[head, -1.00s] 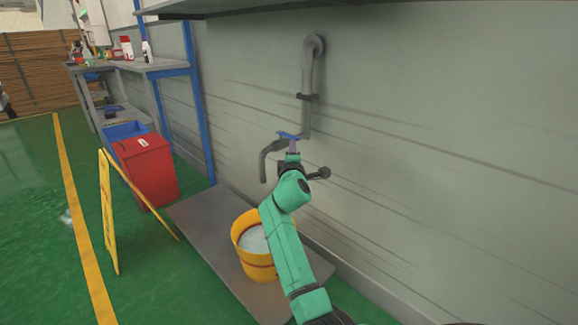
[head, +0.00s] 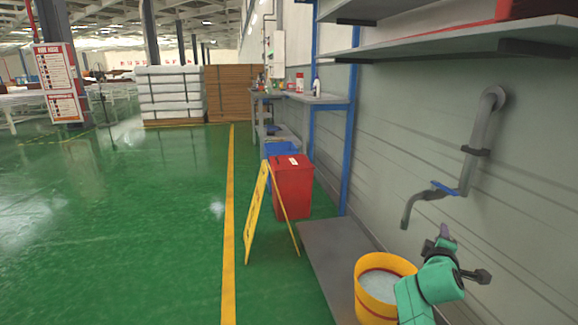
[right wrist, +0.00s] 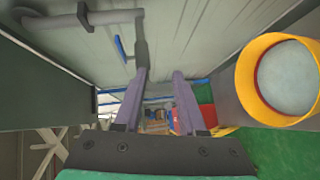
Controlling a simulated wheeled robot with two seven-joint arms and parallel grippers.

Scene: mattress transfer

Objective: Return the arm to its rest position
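My right arm comes in at the lower right of the head view. Its gripper (head: 445,232) is below the wall tap (head: 437,190) and apart from it. The tap has a blue handle, and its grey pipe runs up the wall. In the right wrist view, the two purple fingers of my right gripper (right wrist: 160,98) are spread with nothing between them. The yellow bucket (head: 385,288) stands on a grey platform beside my right arm, with clear or whitish contents; it also shows in the right wrist view (right wrist: 252,85). My left gripper is not in view.
A red bin (head: 293,188), a blue bin (head: 280,150) and a yellow floor sign (head: 257,212) stand left of the platform (head: 335,250). A shelf (head: 450,50) juts from the wall above. The green floor to the left is open, with stacked white mattresses (head: 170,95) at the back.

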